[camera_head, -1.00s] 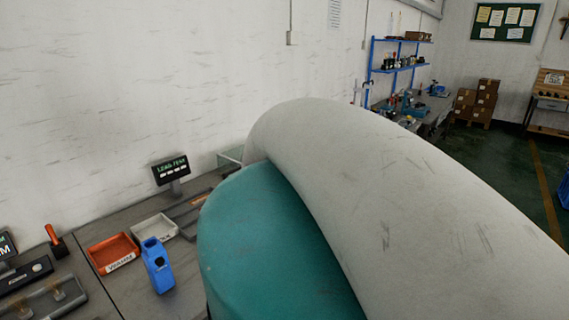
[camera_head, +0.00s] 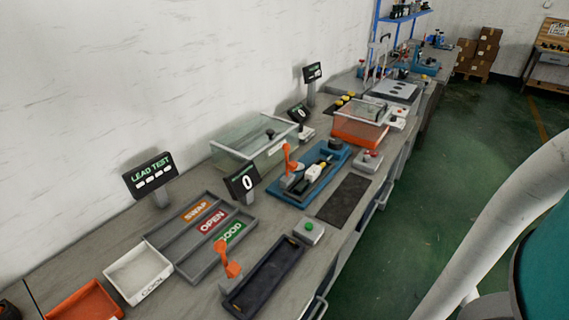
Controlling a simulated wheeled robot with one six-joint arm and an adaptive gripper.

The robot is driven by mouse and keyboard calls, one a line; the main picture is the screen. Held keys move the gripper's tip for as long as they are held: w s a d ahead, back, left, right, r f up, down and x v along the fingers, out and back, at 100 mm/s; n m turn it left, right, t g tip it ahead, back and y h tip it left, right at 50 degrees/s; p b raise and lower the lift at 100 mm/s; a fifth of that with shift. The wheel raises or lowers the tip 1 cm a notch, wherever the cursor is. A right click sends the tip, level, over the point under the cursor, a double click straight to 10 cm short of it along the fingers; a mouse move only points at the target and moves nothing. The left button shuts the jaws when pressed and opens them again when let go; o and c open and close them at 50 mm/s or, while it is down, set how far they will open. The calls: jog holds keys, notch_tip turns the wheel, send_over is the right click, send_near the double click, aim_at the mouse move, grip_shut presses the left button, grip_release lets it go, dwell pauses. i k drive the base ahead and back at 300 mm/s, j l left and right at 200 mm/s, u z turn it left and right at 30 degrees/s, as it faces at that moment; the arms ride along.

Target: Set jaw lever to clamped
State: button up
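An orange lever (camera_head: 289,160) stands upright at the left end of a blue fixture (camera_head: 319,184) on the workbench. The fixture also carries white and dark parts. A second orange lever (camera_head: 230,263) stands nearer, at the left end of a long dark tray (camera_head: 264,276). I cannot tell from the picture which one is the jaw lever or what setting either has. My gripper is out of view; only pale and teal links of my arm show at the right edge.
The bench holds a glass-walled box (camera_head: 240,146), a three-lane tray labelled SWAP, OPEN and GOOD (camera_head: 163,235), a white bin (camera_head: 139,272), an orange bin (camera_head: 86,302), a green button box (camera_head: 309,231) and a LEAD TEST display (camera_head: 148,173). The green floor (camera_head: 420,190) right of the bench is clear.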

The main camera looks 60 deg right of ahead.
aim_at(293, 165)
jog(key=z, duration=1.05)
